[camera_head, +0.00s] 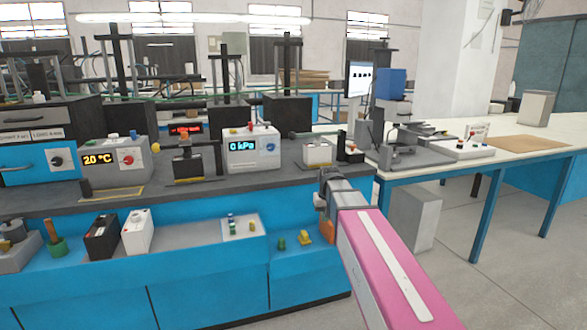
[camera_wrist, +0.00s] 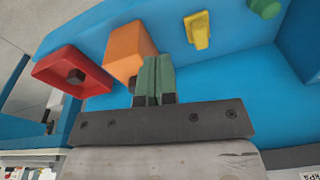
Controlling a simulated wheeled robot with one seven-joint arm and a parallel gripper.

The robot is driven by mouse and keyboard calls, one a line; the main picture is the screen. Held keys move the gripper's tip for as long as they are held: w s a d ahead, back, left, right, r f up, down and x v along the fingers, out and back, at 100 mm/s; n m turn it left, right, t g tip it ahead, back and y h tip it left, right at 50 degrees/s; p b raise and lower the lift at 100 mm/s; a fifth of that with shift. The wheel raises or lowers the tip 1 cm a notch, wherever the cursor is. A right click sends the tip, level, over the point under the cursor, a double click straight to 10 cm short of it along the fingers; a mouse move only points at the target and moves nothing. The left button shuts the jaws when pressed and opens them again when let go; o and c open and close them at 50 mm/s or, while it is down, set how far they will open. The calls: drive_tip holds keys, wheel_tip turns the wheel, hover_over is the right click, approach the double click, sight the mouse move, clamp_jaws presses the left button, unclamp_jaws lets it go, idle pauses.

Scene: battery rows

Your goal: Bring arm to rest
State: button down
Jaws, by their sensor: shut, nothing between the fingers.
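My gripper (camera_wrist: 153,80) shows in the wrist view with its two green fingers together and nothing between them. Its tips are in front of the blue bench shelf, close beside an orange block (camera_wrist: 130,50) in the picture; I cannot tell whether they touch. In the head view my pink arm reaches in from the lower right to the grey wrist at the right end of the bench (camera_head: 240,290). The fingers are hidden there behind the wrist. Part of the orange block (camera_head: 326,231) shows beside the arm.
A red tray (camera_wrist: 62,66) lies beside the orange block. A yellow piece (camera_head: 305,238) and a green piece (camera_head: 281,244) are on the blue shelf. A kPa meter (camera_head: 252,147) and a white box (camera_head: 318,152) stand behind. A white-topped table (camera_head: 540,140) is to the right, with open floor in front.

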drive_tip(key=s+d+f, duration=0.3)
drive_tip(key=s+f, duration=0.6)
drive_tip(key=s+d+f+m+g, duration=0.1)
drive_tip(key=s+d+f, duration=0.3)
drive_tip(key=s+f, duration=0.5)
drive_tip(key=shift+f, duration=0.35)
